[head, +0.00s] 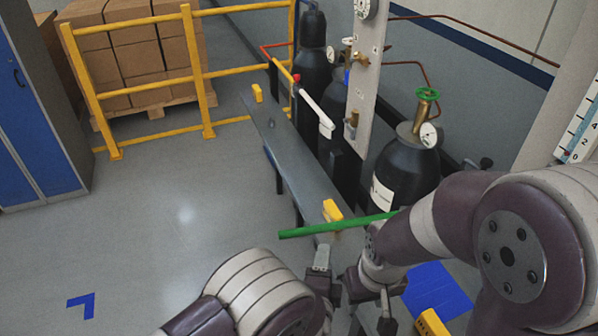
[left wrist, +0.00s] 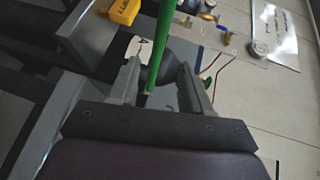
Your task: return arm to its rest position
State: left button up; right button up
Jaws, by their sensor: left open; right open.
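My left gripper (head: 322,258) is at the lower middle of the head view, near the front end of the narrow grey bench. In the left wrist view its jaws (left wrist: 165,85) stand apart. A green bar (head: 310,230) lies just beyond it in the head view; in the left wrist view the bar (left wrist: 160,45) appears between the open fingers. I cannot tell whether they touch. My right gripper (head: 380,305) is open, pointing down beside the left one, partly hidden by its own arm.
The grey bench (head: 295,150) carries yellow blocks (head: 332,209). Black gas cylinders (head: 405,165) and a white panel (head: 366,90) stand behind. A yellow railing (head: 205,75) fences stacked boxes (head: 130,50); a blue cabinet (head: 35,110) stands left. The floor (head: 180,190) at left is clear.

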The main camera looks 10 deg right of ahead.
pick_arm(q)
jog(key=s+a+f+n+g+y, duration=0.2)
jog(key=s+a+f+n+g, duration=0.3)
jog(key=s+f+n+g, duration=0.4)
jog(key=a+r+n+g+y, duration=0.1)
jog(key=a+r+n, duration=0.3)
jog(key=a, duration=0.4)
jog(key=s+a+r+n+g+y, duration=0.1)
jog(key=a+r+n, duration=0.3)
jog(key=a, duration=0.5)
jog(key=s+a+r+n+g+y, duration=0.1)
jog(key=a+r+n, duration=0.3)
jog(key=a, duration=0.5)
jog(key=shift+r+g, duration=0.45)
jog(key=shift+g, duration=0.35)
jog(key=shift+s, duration=0.1)
jog(key=shift+c, duration=0.5)
